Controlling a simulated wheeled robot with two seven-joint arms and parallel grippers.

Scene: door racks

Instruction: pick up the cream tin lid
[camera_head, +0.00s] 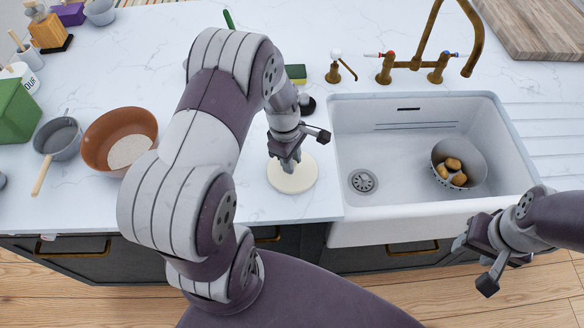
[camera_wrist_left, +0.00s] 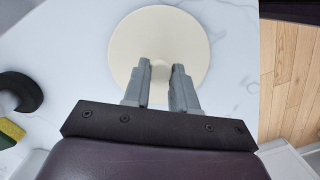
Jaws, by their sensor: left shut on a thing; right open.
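The cream tin lid (camera_head: 293,179) is a round, flat disc at the front of the white counter, left of the sink. It also fills the upper middle of the left wrist view (camera_wrist_left: 150,35). My left gripper (camera_head: 289,166) is over the lid with its fingers pointing down. In the left wrist view its two fingers (camera_wrist_left: 158,85) are shut on a small raised part at the lid's middle. I cannot tell whether the lid touches the counter. My right gripper (camera_head: 474,262) is open and empty, in front of the sink's front edge.
A white sink (camera_head: 400,175) to the right holds a grey colander (camera_head: 463,151) with several potatoes. Brass taps (camera_head: 410,64) stand behind it. A terracotta bowl (camera_head: 100,138) and a grey pan (camera_head: 61,136) stand to the left. A green and yellow sponge (camera_head: 295,74) lies behind the lid.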

